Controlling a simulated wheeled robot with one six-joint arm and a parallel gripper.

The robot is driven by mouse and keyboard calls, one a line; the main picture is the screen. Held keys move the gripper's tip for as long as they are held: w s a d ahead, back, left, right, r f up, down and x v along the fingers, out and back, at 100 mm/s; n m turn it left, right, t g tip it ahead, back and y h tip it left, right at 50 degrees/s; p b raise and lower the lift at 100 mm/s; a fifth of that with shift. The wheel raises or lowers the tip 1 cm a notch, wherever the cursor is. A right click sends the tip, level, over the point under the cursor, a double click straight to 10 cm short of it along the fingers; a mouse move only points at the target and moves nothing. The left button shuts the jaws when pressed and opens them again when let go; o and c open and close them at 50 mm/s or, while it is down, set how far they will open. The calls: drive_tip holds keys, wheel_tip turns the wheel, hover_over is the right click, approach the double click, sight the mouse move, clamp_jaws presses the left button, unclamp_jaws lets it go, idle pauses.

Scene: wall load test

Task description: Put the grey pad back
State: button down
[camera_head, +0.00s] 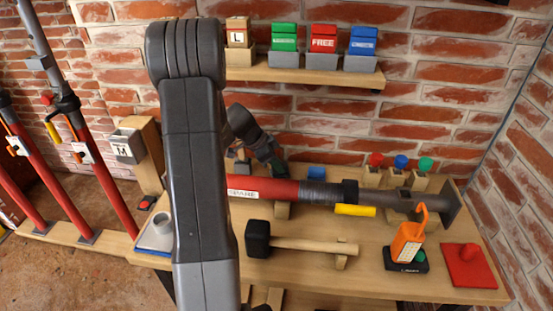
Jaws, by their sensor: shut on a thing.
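A pale grey pad with a round grey knob (155,233) lies at the left end of the workbench, partly covered by my arm. I cannot tell whether this is the task's grey pad. My gripper (272,158) is a small dark shape behind my upper arm, near the back of the bench and above the red prop. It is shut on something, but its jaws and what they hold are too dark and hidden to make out.
A red and grey prop (325,192) lies along the workbench (330,268). More props (100,180) lean at left.

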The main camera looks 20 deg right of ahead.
drive_tip(key=shift+f+b, duration=0.25)
drive_tip(key=shift+b, duration=0.1)
drive_tip(key=c, duration=1.1)
unclamp_jaws()
drive_tip(key=shift+c, duration=0.2)
drive_tip(key=shift+r, duration=0.15)
drive_tip(key=shift+r+p, duration=0.2)
drive_tip(key=shift+p, duration=0.3)
drive_tip(key=b+v, duration=0.1)
drive_tip(key=v, duration=0.6)
drive_tip(key=shift+a+r, duration=0.1)
